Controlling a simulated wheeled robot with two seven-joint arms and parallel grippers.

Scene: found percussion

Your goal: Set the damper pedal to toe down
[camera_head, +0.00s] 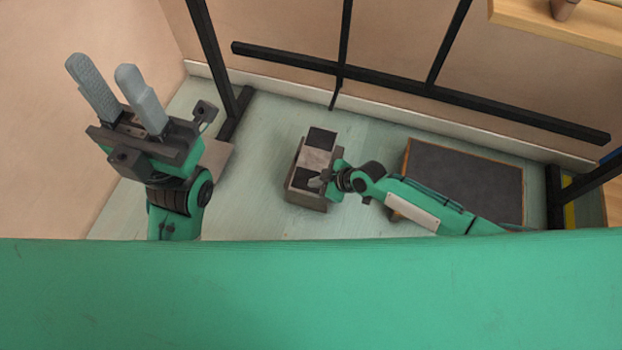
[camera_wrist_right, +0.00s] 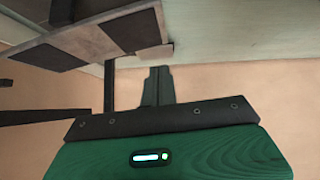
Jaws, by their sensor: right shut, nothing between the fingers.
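The damper pedal (camera_head: 317,160) is a low box on the pale green floor, with a light grey top plate and a dark pad at each end. Its plate (camera_wrist_right: 93,40) shows at upper left in the right wrist view. The plate looks tilted, but I cannot tell which end is the toe. My right gripper (camera_head: 316,182) is shut and empty at the pedal's near end, partly covering the near pad. In the wrist view its fingertips (camera_wrist_right: 158,70) are close to the plate's edge; contact is unclear. My left gripper (camera_head: 101,66) is open and empty, raised at far left.
A dark framed panel (camera_head: 465,180) lies on the floor to the right of the pedal. Black frame posts and a long rail (camera_head: 420,92) run behind, along the wall. A wooden shelf (camera_head: 565,25) is at upper right.

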